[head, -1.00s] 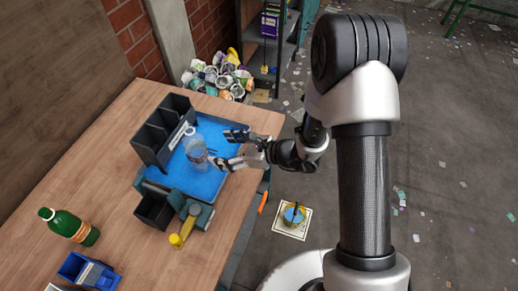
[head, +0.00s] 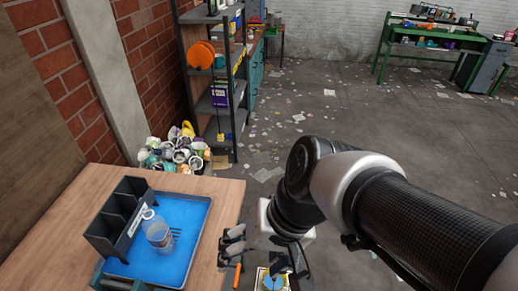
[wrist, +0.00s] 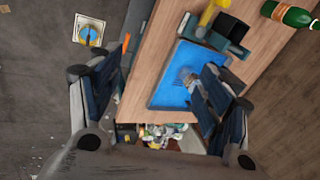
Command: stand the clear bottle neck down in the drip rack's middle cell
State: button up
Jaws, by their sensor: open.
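The clear bottle (head: 158,236) is on the blue tray (head: 190,252), in front of the black drip rack (head: 113,221). It appears upright with its neck up, outside the cells. In the wrist view, the bottle (wrist: 187,76) is partly hidden by a finger. The rack's three cells sit side by side and look empty; its middle cell (head: 121,204) faces up. My gripper (head: 258,256) is open and empty, off the table's right edge and well apart from the bottle. Its spread fingers also frame the wrist view (wrist: 160,75).
The wooden table (head: 210,192) has bare room behind the tray. A green bottle (wrist: 288,14) and a yellow-handled tool (wrist: 212,12) are in the wrist view. Litter dots the floor.

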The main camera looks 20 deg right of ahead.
jog(key=s+d+r+n+t+h, duration=0.1)
jog(key=d+r+n+t+h, duration=0.1)
jog(key=d, duration=0.6)
jog(key=shift+s+r+n+t+h, duration=0.3)
jog(key=shift+r+t+h, duration=0.3)
jog(key=shift+h, duration=0.3)
jog(key=shift+o, duration=0.6)
jog(key=shift+d, duration=0.1)
dwell(0.5)
